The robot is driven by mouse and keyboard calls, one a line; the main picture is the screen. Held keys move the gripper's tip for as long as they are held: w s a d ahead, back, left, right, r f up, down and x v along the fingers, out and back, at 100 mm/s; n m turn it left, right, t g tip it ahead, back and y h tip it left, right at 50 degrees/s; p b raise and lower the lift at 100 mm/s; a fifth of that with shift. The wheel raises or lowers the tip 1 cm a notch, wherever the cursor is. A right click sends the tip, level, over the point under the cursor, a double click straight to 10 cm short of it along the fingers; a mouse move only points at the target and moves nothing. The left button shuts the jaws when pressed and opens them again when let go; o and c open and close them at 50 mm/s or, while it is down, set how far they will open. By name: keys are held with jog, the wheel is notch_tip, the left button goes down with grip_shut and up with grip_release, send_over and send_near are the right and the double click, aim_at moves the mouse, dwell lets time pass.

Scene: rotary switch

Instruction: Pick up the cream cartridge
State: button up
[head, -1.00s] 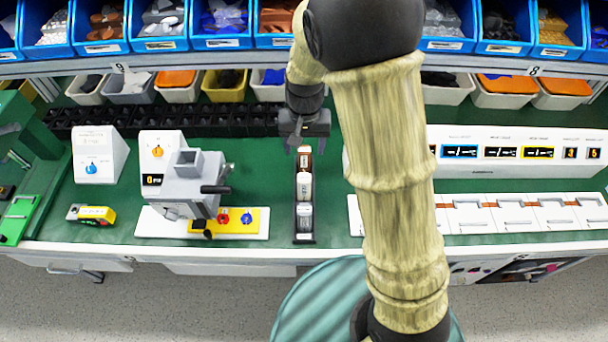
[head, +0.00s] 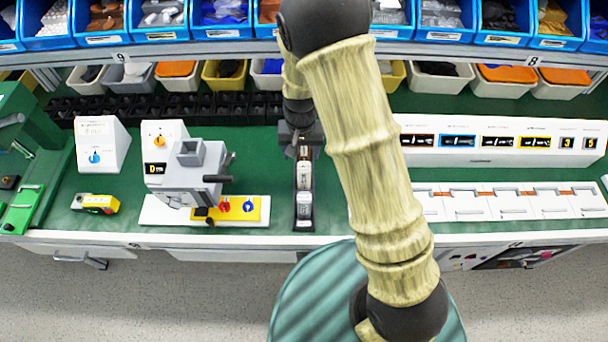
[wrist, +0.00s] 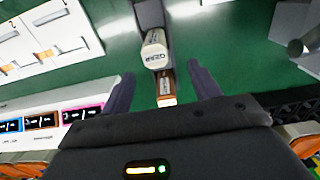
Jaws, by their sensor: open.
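The cream cartridge (wrist: 155,48) lies in the narrow dark rack, with dark lettering on its end in the wrist view. In the head view it appears to be the pale middle piece (head: 304,176) of the rack (head: 303,224). A copper-brown cartridge (wrist: 166,88) is behind it, and a grey-white one (wrist: 148,12) is in front. My gripper (wrist: 160,70) is open and empty. Its fingers are spread either side of the row, around the copper-brown and cream pieces as seen, with no contact visible. In the head view my gripper (head: 301,140) is over the rack's far end, partly hidden.
A grey device with a dark handle (head: 190,172) stands left of the rack. A white panel with several displays (head: 500,143) and white lidded bins (head: 505,203) are at the right. A row of black bins (head: 170,108) runs behind. Green bench lies bare around the rack.

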aim_at(304, 166)
notch_tip(304, 166, down, 4)
jog(key=shift+f+p, duration=0.2)
jog(key=shift+p, duration=0.1)
jog(key=shift+s+d+f+p, duration=0.1)
jog(key=shift+d+f+p, duration=0.15)
jog(key=shift+f, duration=0.2)
jog(key=f+p, duration=0.1)
jog(key=f, duration=0.2)
jog(key=shift+d, duration=0.2)
jog(key=shift+f, duration=0.65)
